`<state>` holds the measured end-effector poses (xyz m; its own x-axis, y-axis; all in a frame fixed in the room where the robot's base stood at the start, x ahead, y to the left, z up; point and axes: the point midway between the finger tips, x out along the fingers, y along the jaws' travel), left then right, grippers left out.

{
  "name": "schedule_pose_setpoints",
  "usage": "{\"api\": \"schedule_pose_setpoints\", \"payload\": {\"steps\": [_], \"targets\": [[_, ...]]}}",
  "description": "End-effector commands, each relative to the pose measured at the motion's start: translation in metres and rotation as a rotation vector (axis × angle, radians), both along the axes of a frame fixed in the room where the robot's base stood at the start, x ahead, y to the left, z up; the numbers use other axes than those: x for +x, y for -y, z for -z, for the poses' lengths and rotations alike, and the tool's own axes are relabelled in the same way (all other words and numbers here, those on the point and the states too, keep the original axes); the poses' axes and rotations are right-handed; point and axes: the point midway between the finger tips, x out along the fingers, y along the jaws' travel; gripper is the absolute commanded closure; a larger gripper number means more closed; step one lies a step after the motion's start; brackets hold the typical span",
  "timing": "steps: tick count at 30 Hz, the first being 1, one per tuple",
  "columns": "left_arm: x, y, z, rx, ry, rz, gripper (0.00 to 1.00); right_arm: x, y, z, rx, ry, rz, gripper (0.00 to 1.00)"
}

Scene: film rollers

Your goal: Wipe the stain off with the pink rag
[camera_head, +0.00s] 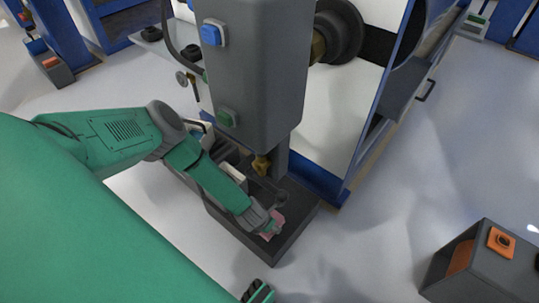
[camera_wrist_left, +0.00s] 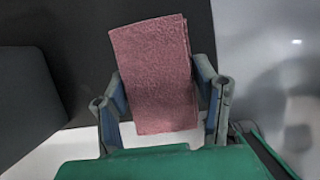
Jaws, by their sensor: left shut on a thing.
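The pink rag (camera_head: 277,217) is a folded, rough-textured rectangle. In the left wrist view the rag (camera_wrist_left: 155,75) sits between the two fingers of my left gripper (camera_wrist_left: 163,112), which is shut on it. In the head view my left gripper (camera_head: 270,228) is low over the dark machine base (camera_head: 272,250), near its front right part. I cannot tell whether the rag touches the base. I cannot make out a stain in either view. A green and black part, apparently my right gripper (camera_head: 259,292), is cut off at the bottom edge of the head view; its jaw state is unclear.
A grey machine column (camera_head: 260,75) with a blue button (camera_head: 213,33) and a green button (camera_head: 228,117) rises beside my left forearm. A brass-coloured fitting (camera_head: 261,165) hangs below it. A blue-framed cabinet (camera_head: 365,110) stands behind. A box with an orange button (camera_head: 500,241) is lower right.

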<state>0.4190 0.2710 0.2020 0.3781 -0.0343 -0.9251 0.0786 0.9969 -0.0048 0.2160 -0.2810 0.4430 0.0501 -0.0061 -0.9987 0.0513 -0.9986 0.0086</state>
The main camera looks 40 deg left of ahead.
Motion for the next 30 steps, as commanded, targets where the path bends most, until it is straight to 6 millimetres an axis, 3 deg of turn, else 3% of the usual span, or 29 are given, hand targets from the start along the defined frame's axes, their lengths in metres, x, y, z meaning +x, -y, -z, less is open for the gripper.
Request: {"api": "schedule_pose_setpoints", "payload": {"steps": [5,17,26,30], "targets": [[0.001,0.0,-0.02,0.0,0.001,0.0,0.69,0.0,0.0,-0.017,0.0,0.0,0.0,0.6],[0.001,-0.001,-0.023,0.001,0.002,0.0,0.69,0.0,0.0,-0.018,0.0,0.0,0.0,0.6],[0.001,-0.001,-0.049,0.001,0.002,0.0,0.69,0.0,0.0,-0.041,0.0,0.0,0.0,0.6],[0.001,-0.001,-0.052,0.002,0.002,-0.001,0.69,0.0,0.0,-0.043,0.0,0.0,0.0,0.6]]}}
